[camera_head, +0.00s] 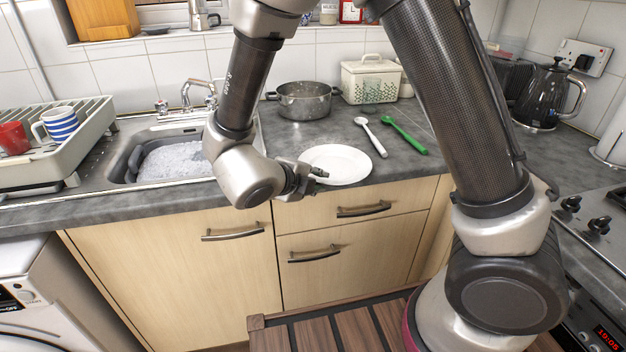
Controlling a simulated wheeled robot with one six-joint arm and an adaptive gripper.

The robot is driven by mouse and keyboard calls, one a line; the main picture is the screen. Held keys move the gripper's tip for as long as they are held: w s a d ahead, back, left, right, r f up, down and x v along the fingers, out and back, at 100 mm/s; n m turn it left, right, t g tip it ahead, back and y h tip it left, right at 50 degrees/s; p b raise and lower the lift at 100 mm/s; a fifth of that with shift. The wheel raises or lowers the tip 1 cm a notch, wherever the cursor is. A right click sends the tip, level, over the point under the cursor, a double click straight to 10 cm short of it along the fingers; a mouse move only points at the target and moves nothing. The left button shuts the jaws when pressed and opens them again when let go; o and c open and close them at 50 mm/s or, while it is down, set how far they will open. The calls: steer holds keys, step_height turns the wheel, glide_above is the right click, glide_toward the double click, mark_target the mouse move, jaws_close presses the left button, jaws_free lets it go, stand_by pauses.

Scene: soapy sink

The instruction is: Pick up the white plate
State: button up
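The white plate (345,161) lies flat on the grey countertop, to the right of the sink and near the front edge. My gripper (314,176) is at the plate's left front rim, and its fingertips overlap the rim in this view. I cannot tell whether the fingers touch the plate or are only in front of it. The fingers are small and seen from the side, so I cannot tell whether they are open or shut. A small part of the plate's left edge is hidden by my gripper.
A sink (170,160) with soapy water is on the left, beside a dish rack (75,150) with a red mug and a striped mug. A metal pot (304,101), a white spoon (371,137) and a green spoon (404,135) lie behind the plate. A kettle (545,95) stands right.

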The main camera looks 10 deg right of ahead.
stand_by(0.3)
steer(key=v, duration=1.2)
